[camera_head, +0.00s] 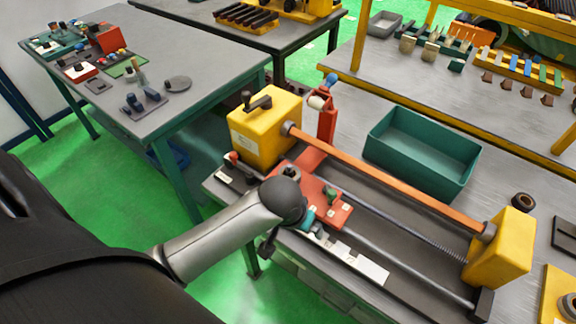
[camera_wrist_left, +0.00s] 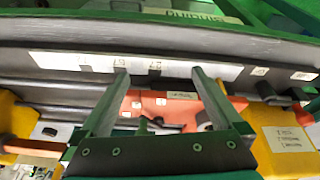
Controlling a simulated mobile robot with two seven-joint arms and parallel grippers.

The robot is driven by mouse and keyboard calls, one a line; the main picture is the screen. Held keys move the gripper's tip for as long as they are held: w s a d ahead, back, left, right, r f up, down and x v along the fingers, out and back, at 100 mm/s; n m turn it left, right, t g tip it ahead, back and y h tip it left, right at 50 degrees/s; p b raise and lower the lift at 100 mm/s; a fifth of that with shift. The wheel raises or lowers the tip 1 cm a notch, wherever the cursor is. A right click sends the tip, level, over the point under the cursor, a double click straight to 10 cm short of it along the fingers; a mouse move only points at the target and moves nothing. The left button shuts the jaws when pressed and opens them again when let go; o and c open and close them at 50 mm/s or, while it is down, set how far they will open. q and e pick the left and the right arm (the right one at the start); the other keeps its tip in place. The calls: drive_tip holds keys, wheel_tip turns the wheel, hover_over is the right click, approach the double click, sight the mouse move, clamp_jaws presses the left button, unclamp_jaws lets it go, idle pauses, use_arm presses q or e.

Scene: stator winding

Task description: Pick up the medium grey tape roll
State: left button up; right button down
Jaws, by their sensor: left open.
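No thing in view is clearly the medium grey tape roll. A small dark ring-shaped roll (camera_head: 522,201) lies on the bench at the right, beyond the right yellow block. A greyish round piece (camera_head: 568,305) on a yellow plate is cut off at the lower right edge. My left gripper (camera_wrist_left: 160,75) is open and empty in the left wrist view, with the winding machine's white scale strip (camera_wrist_left: 140,65) and orange carriage (camera_wrist_left: 165,108) behind its fingers. In the head view my left arm mostly hides the gripper above the machine's front. My right gripper is not in view.
A grey table (camera_head: 205,60) with small parts is at the left. Yellow-framed shelving (camera_head: 400,35) stands behind.

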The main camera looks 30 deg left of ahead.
use_arm(q)
drive_tip(key=w+a+r+n+y+p, duration=0.15)
drive_tip(key=w+r, duration=0.25)
drive_tip(key=r, duration=0.4)
drive_tip(key=n, duration=0.3)
approach(289, 171)
drive_tip(key=shift+y, duration=0.45)
drive_tip(key=f, duration=0.1)
drive_tip(key=w+f, duration=0.1)
drive_tip(key=f, duration=0.2)
drive_tip(key=shift+w+d+b, duration=0.15)
drive_tip(key=shift+d+b, duration=0.15)
drive_tip(key=shift+x, duration=1.1)
drive_tip(key=shift+a+b+x, duration=0.15)
drive_tip(key=shift+b+x, duration=0.05)
drive_tip(key=shift+x, duration=0.85)
drive_tip(key=shift+a+b+x, duration=0.1)
drive_tip(key=shift+b+x, duration=0.1)
drive_tip(key=shift+x, duration=0.85)
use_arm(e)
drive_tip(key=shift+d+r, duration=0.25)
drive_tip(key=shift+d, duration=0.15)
use_arm(q)
drive_tip(key=shift+c, duration=0.2)
drive_tip(key=c, duration=1.3)
drive_tip(key=shift+r, duration=0.15)
